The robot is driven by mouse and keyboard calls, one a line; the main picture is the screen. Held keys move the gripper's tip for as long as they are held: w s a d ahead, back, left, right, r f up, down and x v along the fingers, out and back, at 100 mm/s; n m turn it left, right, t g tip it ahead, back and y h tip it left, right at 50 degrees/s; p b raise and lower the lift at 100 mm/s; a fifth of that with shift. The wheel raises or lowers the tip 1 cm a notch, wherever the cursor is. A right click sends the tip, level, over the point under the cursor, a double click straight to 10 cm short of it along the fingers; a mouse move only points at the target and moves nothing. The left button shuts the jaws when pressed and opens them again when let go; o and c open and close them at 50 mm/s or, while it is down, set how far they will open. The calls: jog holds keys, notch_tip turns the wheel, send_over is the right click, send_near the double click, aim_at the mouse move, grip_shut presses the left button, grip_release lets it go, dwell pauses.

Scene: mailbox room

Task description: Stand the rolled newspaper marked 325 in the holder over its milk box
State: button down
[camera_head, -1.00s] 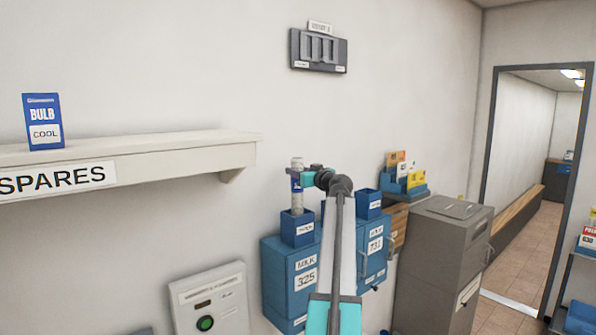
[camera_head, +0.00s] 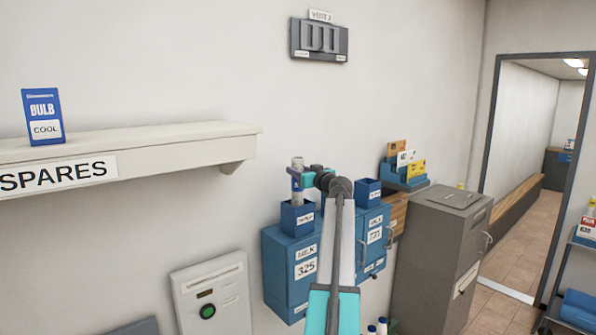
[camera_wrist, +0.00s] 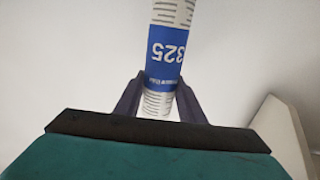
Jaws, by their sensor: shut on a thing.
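The rolled newspaper (camera_head: 296,187) is white with a blue band and stands upright. Its band reads 325, upside down, in the wrist view (camera_wrist: 167,52). My gripper (camera_head: 299,177) is shut around it; both dark fingers (camera_wrist: 160,103) flank the roll in the wrist view. The blue open-topped holder (camera_head: 297,219) sits on top of the blue milk box (camera_head: 277,262) labelled 325. The newspaper's lower end meets the holder's opening and seems to be just inside; the front rim hides its tip, so I cannot tell how deep.
A second blue holder (camera_head: 368,191) stands right of it over milk box 731 (camera_head: 374,222). A grey cabinet (camera_head: 432,250) is farther right. The SPARES shelf (camera_head: 130,140) juts out at left. A white panel with a green button (camera_head: 208,311) is below.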

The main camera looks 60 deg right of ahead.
jog(key=c, duration=1.1)
grip_release()
jog(key=shift+s, duration=0.15)
jog(key=b+v, duration=0.3)
jog(key=v, duration=1)
jog(key=shift+s+a+b, duration=0.2)
jog(key=shift+s+b, duration=0.05)
jog(key=shift+b, duration=0.15)
